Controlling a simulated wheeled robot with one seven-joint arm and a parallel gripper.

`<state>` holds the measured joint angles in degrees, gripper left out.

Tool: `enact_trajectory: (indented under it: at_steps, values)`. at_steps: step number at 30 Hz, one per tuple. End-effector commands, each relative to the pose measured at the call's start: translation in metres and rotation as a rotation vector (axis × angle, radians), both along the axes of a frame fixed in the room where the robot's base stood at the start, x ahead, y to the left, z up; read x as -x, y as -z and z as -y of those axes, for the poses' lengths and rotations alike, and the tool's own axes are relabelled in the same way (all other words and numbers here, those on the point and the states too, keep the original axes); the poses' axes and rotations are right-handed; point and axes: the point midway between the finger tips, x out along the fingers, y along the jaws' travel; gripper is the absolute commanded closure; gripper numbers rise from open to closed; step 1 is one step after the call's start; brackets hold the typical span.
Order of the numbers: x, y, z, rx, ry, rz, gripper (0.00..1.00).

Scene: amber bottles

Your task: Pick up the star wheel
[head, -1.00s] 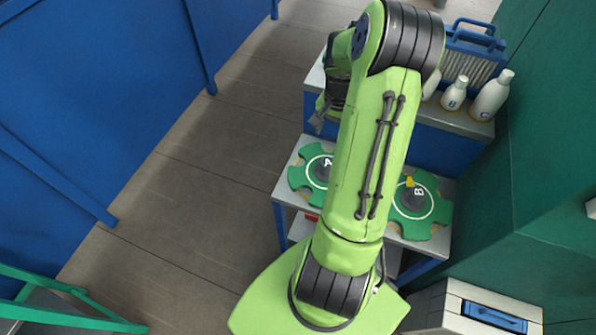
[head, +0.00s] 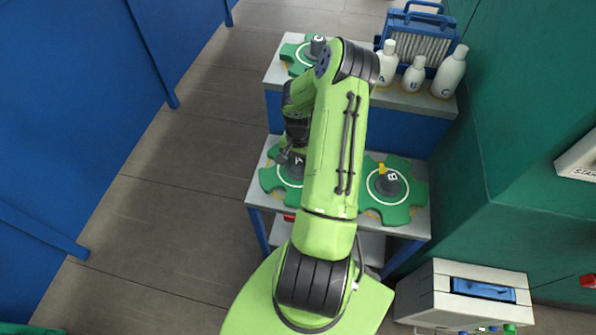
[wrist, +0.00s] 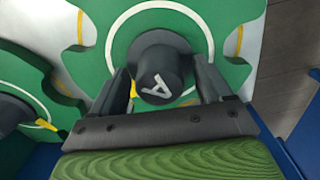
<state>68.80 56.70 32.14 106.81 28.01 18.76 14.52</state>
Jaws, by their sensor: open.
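A green star wheel with a dark hub marked A lies flat on the lower shelf, left of my arm in the head view (head: 268,179); the wrist view shows its green lobes and white ring (wrist: 103,30). My gripper (wrist: 162,70) is open, with one finger on each side of the A hub (wrist: 157,55). I cannot tell whether the fingers touch the hub. In the head view my gripper (head: 287,157) is over this wheel, and my arm hides its right part. A second star wheel, marked B (head: 400,212), lies to the right on the same shelf.
Another green star wheel (head: 291,54) lies on the upper shelf. A green cabinet wall (head: 515,140) rises at the right. Open floor (head: 170,190) lies to the left.

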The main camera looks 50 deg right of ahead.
Motion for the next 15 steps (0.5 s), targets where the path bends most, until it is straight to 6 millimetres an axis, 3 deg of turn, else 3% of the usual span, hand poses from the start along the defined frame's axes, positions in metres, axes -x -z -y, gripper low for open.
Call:
enact_trajectory:
  at_steps: [6, 15]
  values:
    - [-0.0003, -0.0001, 0.0002, 0.001, -0.001, 0.0, 0.25]
    - [-0.0002, -0.0003, 0.0001, 0.001, -0.001, 0.0, 0.71]
